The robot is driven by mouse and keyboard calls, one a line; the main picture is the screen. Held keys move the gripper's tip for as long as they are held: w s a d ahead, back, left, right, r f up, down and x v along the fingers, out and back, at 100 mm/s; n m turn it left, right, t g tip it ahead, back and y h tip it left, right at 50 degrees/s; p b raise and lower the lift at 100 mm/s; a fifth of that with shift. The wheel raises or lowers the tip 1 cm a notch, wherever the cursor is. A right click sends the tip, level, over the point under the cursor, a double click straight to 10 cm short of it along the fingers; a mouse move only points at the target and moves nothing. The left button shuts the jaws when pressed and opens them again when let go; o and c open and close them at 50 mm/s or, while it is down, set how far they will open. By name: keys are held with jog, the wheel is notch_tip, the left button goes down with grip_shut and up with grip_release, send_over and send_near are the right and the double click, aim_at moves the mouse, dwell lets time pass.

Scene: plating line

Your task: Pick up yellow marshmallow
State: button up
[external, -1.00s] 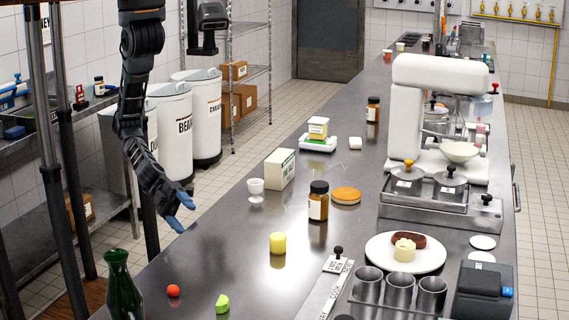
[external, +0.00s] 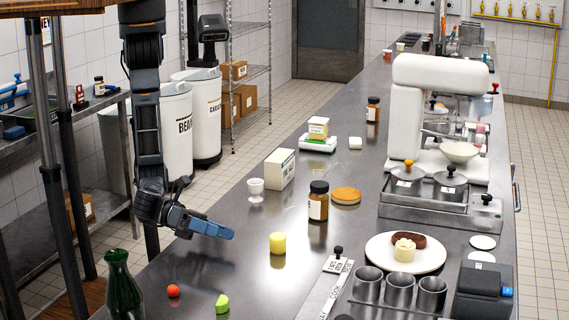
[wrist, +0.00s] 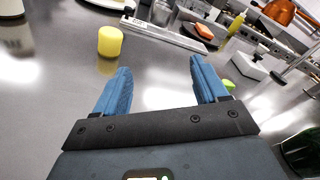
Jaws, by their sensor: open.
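The yellow marshmallow (external: 277,243) is a short upright cylinder standing on the steel counter (external: 225,275). It also shows in the wrist view (wrist: 110,41), ahead of my gripper and to the left. My gripper (external: 232,234) has blue fingers and is to the left of the marshmallow, apart from it, above the counter's left part. In the wrist view the two blue fingers (wrist: 160,78) are spread wide with nothing between them.
A red ball (external: 173,290), a green piece (external: 222,304) and a dark green bottle (external: 120,285) stand near the front left. A brown jar (external: 318,201) and a white cup (external: 256,190) stand behind the marshmallow. The counter around the marshmallow is clear.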

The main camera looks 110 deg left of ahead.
aim_at(283, 252)
jog(key=w+a+g+y, duration=0.1)
jog(key=w+a, duration=0.1)
jog(key=w+a+m+g+y, duration=0.1)
jog(key=w+a, duration=0.1)
jog(key=w+a+f+g+y, duration=0.1)
jog(key=w+y, duration=0.1)
jog(key=shift+w+a+f+b, duration=0.1)
jog(key=shift+w+a+b, duration=0.1)
jog(key=shift+a+b, duration=0.2)
jog(key=shift+w+a+f+m+g+y, duration=0.2)
jog(key=shift+w+a+m+g+y, duration=0.15)
jog(key=shift+w+m+g, duration=0.1)
jog(key=x, duration=0.5)
jog(key=d+x, duration=0.1)
jog(key=x, duration=0.1)
jog(key=shift+w+a+r, duration=0.1)
jog(key=shift+w+r, duration=0.05)
jog(key=shift+w, duration=0.2)
jog(key=c, duration=0.7)
